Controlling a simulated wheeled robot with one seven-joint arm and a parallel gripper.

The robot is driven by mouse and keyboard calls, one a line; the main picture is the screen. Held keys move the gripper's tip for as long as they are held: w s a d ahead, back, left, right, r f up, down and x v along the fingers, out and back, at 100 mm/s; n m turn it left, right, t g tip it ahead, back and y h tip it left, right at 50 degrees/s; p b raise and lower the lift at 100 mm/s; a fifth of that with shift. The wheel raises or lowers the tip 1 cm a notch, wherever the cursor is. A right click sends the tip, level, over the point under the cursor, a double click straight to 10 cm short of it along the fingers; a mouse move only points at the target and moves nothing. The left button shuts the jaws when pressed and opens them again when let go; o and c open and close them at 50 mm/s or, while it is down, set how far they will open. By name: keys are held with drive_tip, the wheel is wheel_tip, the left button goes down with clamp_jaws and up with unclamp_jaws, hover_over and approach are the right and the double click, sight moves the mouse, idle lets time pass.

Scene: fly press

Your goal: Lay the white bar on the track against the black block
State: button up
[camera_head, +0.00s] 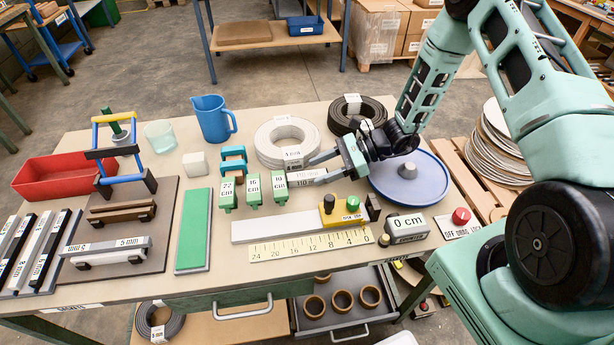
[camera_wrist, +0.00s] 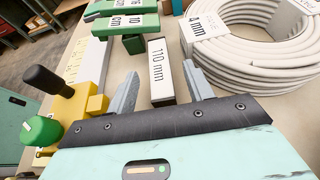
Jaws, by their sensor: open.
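The white bar (camera_head: 303,178), labelled 110 mm, lies on the table in front of the white coil. My gripper (camera_head: 318,170) is open at its right end. In the wrist view the bar (camera_wrist: 157,72) shows between the two spread fingers, which look apart from it. The track (camera_head: 272,229) is a pale flat strip behind a yellow ruler, running left to right. A yellow fixture (camera_head: 343,218) with a black knob and a green knob stands at its right part. The black block (camera_head: 373,207) is at the track's right end; I cannot make it out in the wrist view.
Several green blocks (camera_head: 253,190) with cm labels stand left of the bar. The white coil (camera_head: 285,142) and black coil (camera_head: 350,112) lie behind. A blue disc (camera_head: 412,178) is right of my gripper.

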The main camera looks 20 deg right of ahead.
sight(305, 176)
drive_tip(key=x, duration=0.4)
drive_tip(key=shift+a+f+p, duration=0.1)
drive_tip(key=shift+a+p, duration=0.1)
drive_tip(key=shift+p, duration=0.1)
clamp_jaws()
drive_tip(key=shift+s+r+b, duration=0.15)
drive_tip(key=shift+r+b, duration=0.2)
wheel_tip(305, 176, up, 11)
drive_tip(key=s+d+p, duration=0.2)
drive_tip(key=s+p, duration=0.4)
drive_tip(key=s, duration=1.3)
drive_tip(key=shift+s, duration=0.3)
